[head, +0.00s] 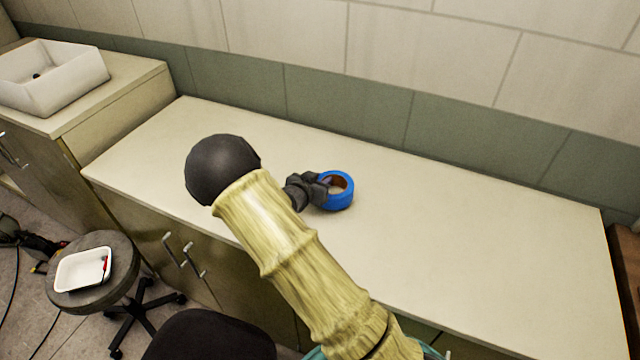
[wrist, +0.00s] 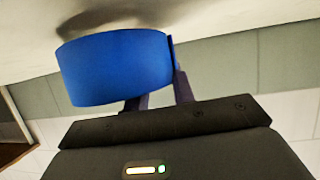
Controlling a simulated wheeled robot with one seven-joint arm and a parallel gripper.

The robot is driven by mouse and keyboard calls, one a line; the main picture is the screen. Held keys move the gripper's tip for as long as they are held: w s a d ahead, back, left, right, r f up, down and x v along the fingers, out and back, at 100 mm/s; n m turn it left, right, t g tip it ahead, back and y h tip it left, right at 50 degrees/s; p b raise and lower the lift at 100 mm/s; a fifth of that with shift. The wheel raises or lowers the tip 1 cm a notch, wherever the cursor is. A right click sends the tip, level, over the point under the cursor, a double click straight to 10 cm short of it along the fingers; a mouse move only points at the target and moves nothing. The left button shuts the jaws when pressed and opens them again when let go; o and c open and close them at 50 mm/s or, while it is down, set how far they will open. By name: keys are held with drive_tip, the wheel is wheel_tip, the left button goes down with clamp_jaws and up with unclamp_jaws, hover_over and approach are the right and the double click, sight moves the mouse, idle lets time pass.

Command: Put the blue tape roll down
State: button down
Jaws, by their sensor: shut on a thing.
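The blue tape roll (head: 349,199) is a blue ring with a brown core, at the counter (head: 470,250) in the head view. My gripper (head: 322,186) is shut on the left side of its ring. In the wrist view the roll (wrist: 115,68) fills the upper left, with my gripper's dark fingers (wrist: 160,92) at its lower edge. A shadow lies on the pale surface close beside the roll. Whether the roll touches the counter or hangs just above it, I cannot tell.
The counter around the roll is bare. A tiled wall (head: 350,110) runs along its back. A white sink (head: 55,80) stands at the far left. A round stool (head: 120,275) with a white tray (head: 82,288) stands on the floor at lower left.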

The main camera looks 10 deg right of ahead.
drive_tip(key=shift+a+f, duration=0.1)
drive_tip(key=shift+f, duration=0.65)
drive_tip(key=c, duration=1.1)
unclamp_jaws()
drive_tip(key=shift+c, duration=0.2)
drive_tip(key=shift+s, duration=0.1)
drive_tip(key=b+v, duration=0.1)
drive_tip(key=v, duration=1.1)
drive_tip(key=shift+r, duration=0.1)
